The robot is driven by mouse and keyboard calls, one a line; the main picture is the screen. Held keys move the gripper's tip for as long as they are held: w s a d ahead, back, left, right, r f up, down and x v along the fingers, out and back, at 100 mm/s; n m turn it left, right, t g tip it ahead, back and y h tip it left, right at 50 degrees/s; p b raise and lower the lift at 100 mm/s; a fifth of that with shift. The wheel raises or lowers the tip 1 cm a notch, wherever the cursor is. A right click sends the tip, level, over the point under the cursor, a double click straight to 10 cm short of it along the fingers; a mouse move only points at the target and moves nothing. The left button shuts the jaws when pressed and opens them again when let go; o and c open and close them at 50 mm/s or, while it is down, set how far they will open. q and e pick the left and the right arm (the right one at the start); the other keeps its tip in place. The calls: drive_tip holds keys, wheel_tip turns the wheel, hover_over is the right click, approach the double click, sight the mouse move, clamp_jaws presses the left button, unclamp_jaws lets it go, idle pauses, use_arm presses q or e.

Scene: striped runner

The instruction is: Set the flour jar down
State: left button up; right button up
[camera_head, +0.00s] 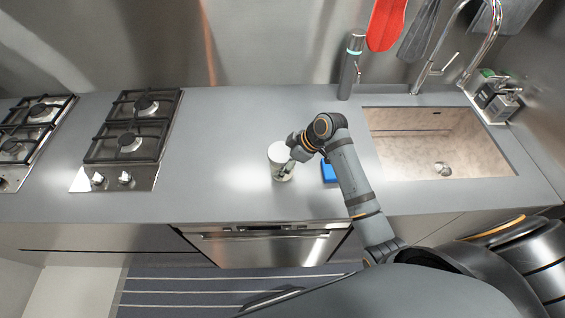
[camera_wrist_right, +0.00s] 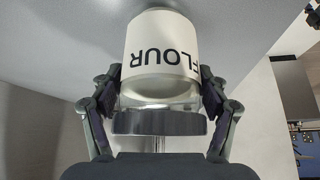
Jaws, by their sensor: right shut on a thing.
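The flour jar (camera_head: 279,153) is a pale cylinder over the grey counter, between the hob and the sink in the head view. In the right wrist view the jar (camera_wrist_right: 161,48) fills the upper middle, with the FLOUR lettering upside down and a grey metal band at its lower end. My right gripper (camera_head: 288,167) is shut on the jar, with one finger on each side in the wrist view (camera_wrist_right: 160,95). I cannot tell whether the jar touches the counter. My left gripper is not in view.
A blue object (camera_head: 328,171) lies partly hidden behind my right arm. A gas hob (camera_head: 130,140) is at left and a sink (camera_head: 440,150) at right. A grey bottle-like object (camera_head: 350,68) stands at the back. The counter (camera_head: 225,150) left of the jar is clear.

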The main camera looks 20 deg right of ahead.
drive_tip(key=o, duration=1.8)
drive_tip(key=shift+f, duration=0.15)
drive_tip(key=shift+r, duration=0.2)
drive_tip(key=b+v, duration=0.1)
drive_tip(key=v, duration=1.1)
drive_tip(key=shift+a+b, duration=0.1)
drive_tip(key=shift+b, duration=0.2)
